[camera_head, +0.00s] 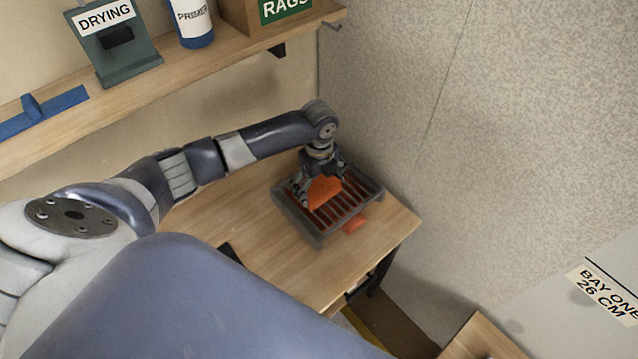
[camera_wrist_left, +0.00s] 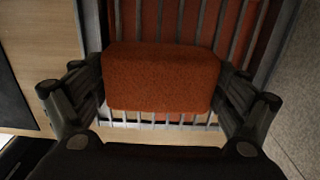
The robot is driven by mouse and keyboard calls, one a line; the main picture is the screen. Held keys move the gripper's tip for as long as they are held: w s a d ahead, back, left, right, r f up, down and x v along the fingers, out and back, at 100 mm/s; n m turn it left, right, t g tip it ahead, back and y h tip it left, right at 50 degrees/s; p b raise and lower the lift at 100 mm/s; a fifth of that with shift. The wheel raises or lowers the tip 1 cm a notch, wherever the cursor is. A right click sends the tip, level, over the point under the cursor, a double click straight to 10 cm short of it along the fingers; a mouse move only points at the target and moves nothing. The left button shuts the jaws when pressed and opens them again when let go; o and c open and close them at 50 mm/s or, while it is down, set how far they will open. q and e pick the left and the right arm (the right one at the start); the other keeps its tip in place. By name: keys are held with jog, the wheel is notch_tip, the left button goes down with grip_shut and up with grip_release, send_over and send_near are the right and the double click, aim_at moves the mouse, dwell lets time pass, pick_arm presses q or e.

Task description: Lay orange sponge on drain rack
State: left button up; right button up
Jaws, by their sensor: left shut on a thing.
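The orange sponge (camera_head: 323,191) is between the fingers of my left gripper (camera_head: 320,188), over the drain rack. In the left wrist view the sponge (camera_wrist_left: 161,77) fills the space between the two fingers, which press on its sides. The drain rack (camera_head: 316,236) is a dark grey frame with parallel bars and a reddish-orange surface under them. Its bars also show in the left wrist view (camera_wrist_left: 228,30), behind the sponge. I cannot tell whether the sponge touches the bars. My right gripper is not in view.
The rack stands on a wooden table (camera_head: 270,258) near a textured wall (camera_head: 400,110). A small orange-red piece (camera_head: 354,225) shows at the rack's right side. Above is a wooden shelf (camera_head: 110,105) with a "DRYING" stand (camera_head: 125,58), a primer bottle (camera_head: 192,22) and a rags box (camera_head: 240,15).

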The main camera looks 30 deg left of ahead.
aim_at(319, 185)
pick_arm(q)
jog(key=shift+f, duration=0.1)
jog(key=o, duration=0.8)
notch_tip(319, 185, up, 12)
jog(key=shift+r+b, duration=0.15)
jog(key=shift+b, duration=0.7)
